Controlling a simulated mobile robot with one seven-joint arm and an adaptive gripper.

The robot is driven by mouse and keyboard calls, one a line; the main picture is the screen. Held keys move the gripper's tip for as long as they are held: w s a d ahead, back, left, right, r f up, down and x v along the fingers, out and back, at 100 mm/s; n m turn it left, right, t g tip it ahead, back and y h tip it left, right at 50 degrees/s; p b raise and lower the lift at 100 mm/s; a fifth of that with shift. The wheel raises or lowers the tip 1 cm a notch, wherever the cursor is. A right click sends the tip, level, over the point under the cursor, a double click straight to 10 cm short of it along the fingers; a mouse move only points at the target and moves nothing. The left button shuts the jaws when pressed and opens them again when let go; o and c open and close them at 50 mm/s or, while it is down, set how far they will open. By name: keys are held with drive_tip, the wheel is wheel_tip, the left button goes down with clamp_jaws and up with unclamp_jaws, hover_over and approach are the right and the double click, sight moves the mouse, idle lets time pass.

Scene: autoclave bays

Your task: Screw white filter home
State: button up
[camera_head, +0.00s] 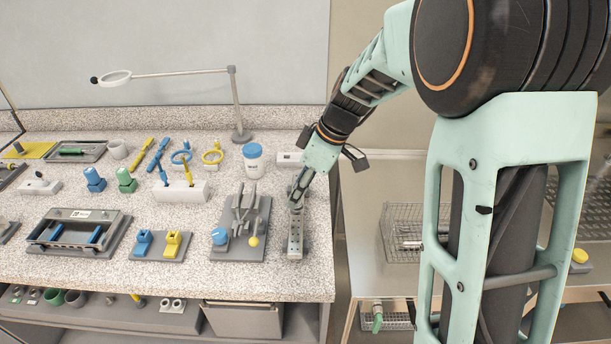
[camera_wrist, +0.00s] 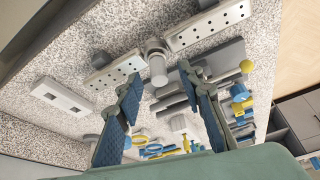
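A pale grey-white cylinder (camera_wrist: 157,68), which looks like the white filter, stands at the middle of a grey perforated bar (camera_wrist: 208,25) in the wrist view. I cannot tell how far it is screwed in. The same bar (camera_head: 296,240) lies near the bench's right edge in the head view, where my gripper hides the filter. My gripper (camera_head: 296,203) points down over the bar. In the wrist view my gripper (camera_wrist: 160,80) is open, its two blue-padded fingers on either side of the cylinder with visible gaps.
Left of the bar is a dark grey fixture (camera_head: 240,245) with a blue knob and yellow ball. A white slotted block (camera_head: 288,159) and a blue-lidded white jar (camera_head: 253,160) stand behind. The bench's right edge is close, with a wire basket (camera_head: 400,230) beyond it.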

drive_tip(key=shift+w+a+f, duration=0.1)
drive_tip(key=shift+a+f, duration=0.1)
drive_tip(key=shift+f, duration=0.45)
clamp_jaws()
drive_tip(key=shift+m+t+b, duration=0.3)
drive_tip(key=shift+m+b, duration=0.05)
drive_tip(key=shift+m, duration=0.35)
drive_tip(key=shift+m+t+h, duration=0.3)
drive_tip(key=shift+m, duration=0.7)
drive_tip(key=m+t+p, duration=0.1)
drive_tip(key=m, duration=0.2)
drive_tip(key=shift+r+h+p, duration=0.15)
drive_tip(key=shift+h+p, duration=0.15)
drive_tip(key=shift+h, duration=0.1)
drive_tip(key=shift+m, duration=0.3)
